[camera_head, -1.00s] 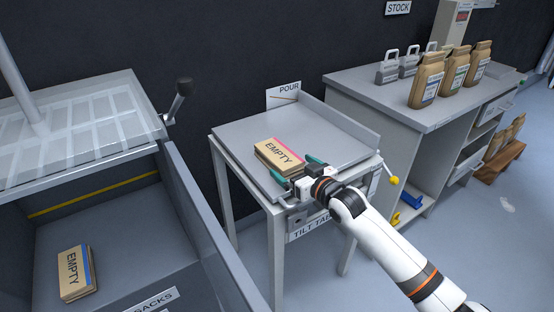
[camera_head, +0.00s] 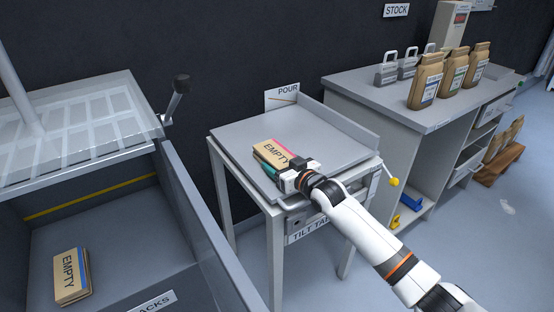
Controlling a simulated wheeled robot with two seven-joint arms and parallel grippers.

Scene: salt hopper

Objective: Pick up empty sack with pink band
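The empty sack with the pink band (camera_head: 268,147) is a flat tan packet marked EMPTY. It lies on the grey tilt table (camera_head: 235,135), its pink band along the far edge. My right gripper (camera_head: 283,163) is at the sack's near right end. One green finger lies along the sack's near left side. The other finger is mostly hidden by the sack and the gripper body, so I cannot tell whether the fingers press on the sack. The sack appears to rest on the table. My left gripper is not in view.
Another EMPTY sack with a blue band (camera_head: 70,275) lies in the grey bin (camera_head: 130,240) at left. A counter (camera_head: 400,105) at right holds several filled sacks (camera_head: 426,82) and weights (camera_head: 387,70). A yellow-knobbed lever (camera_head: 393,181) sticks out from the tilt table's right side.

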